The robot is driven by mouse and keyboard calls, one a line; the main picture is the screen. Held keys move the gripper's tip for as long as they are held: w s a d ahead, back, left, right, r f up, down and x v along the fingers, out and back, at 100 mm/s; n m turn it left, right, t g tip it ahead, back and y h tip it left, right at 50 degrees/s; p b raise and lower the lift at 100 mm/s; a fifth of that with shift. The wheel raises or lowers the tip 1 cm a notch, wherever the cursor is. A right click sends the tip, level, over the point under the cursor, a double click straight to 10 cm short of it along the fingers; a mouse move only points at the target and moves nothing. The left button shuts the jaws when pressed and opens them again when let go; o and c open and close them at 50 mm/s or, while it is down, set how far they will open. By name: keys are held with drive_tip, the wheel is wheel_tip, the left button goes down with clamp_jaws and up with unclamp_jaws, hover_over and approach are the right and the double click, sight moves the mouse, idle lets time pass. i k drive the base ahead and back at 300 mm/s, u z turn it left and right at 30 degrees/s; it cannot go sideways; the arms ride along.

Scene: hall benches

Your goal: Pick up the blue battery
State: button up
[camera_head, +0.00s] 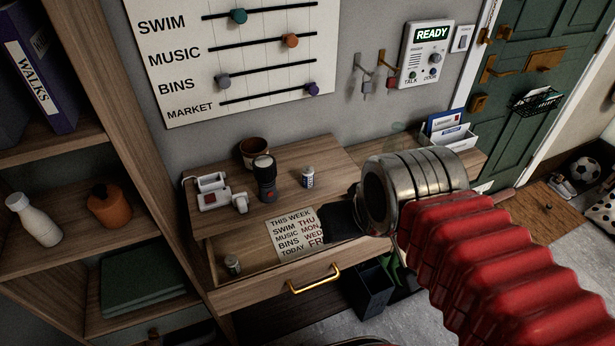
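A small white cylinder with a blue band, which looks like the blue battery (308,177), stands upright on the wooden bench top, right of a black torch (265,179). A second small grey-and-white cylinder (232,264) stands in the left end of the open drawer (262,284). My gripper (335,218) is dark and reaches left from the metal wrist, over the right part of the drawer and the note. It is in front of and below the battery in the picture, apart from it. Its fingers are dark and foreshortened, so their opening is unclear.
A white charger-like device (213,192) and a brown pot (254,151) stand on the bench. A printed note (293,232) lies at the drawer. A letter holder (452,133) stands at the right end. Shelves (40,262) rise at left. A dark bin (372,290) is below.

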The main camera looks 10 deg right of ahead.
sight(308, 171)
drive_tip(key=k, duration=1.35)
drive_tip(key=u, duration=0.45)
drive_tip(key=i, duration=1)
drive_tip(key=u, duration=0.4)
